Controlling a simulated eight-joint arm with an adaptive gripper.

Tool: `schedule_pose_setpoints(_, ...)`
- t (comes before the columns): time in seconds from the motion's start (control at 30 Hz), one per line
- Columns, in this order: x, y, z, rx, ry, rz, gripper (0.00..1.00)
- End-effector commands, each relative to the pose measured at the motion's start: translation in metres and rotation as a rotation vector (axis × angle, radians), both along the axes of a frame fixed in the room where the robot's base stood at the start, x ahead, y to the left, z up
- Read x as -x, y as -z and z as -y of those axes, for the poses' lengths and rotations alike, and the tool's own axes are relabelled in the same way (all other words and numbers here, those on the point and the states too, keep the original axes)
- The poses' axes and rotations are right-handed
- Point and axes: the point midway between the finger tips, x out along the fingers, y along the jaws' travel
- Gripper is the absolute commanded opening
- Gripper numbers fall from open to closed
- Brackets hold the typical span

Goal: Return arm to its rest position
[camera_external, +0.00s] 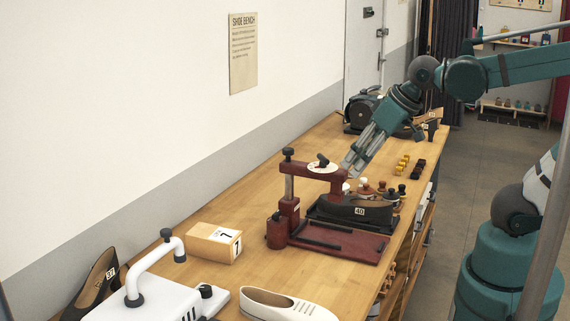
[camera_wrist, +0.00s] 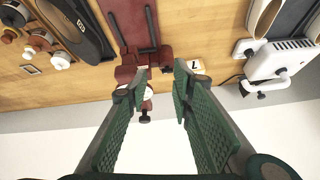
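My arm reaches in from the upper right in the external view, and my gripper (camera_external: 352,168) points down to the left above the bench, close to the dark red shoe press. In the wrist view my gripper (camera_wrist: 155,90) shows two green padded fingers set apart, with nothing held between them. The red press (camera_external: 330,240) stands upright below and in front of the fingers.
The wooden bench (camera_external: 262,190) runs along the wall. It also holds a white device with a handle (camera_external: 150,297), a white shoe (camera_external: 288,305), a wooden block marked 7 (camera_external: 213,243), a dark machine (camera_external: 362,112), and several small bottles and pieces to the right of the press.

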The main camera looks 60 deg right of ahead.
Motion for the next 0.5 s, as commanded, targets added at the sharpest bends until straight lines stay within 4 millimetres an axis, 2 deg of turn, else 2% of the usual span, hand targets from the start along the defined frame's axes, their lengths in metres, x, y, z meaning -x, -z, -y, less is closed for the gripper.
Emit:
schedule_pose_setpoints(0.2, 0.017, 0.007, 0.002, 0.063, -0.093, 0.047, 0.24)
schedule_pose_setpoints(0.5, 0.024, 0.01, 0.003, 0.094, -0.135, 0.068, 0.24)
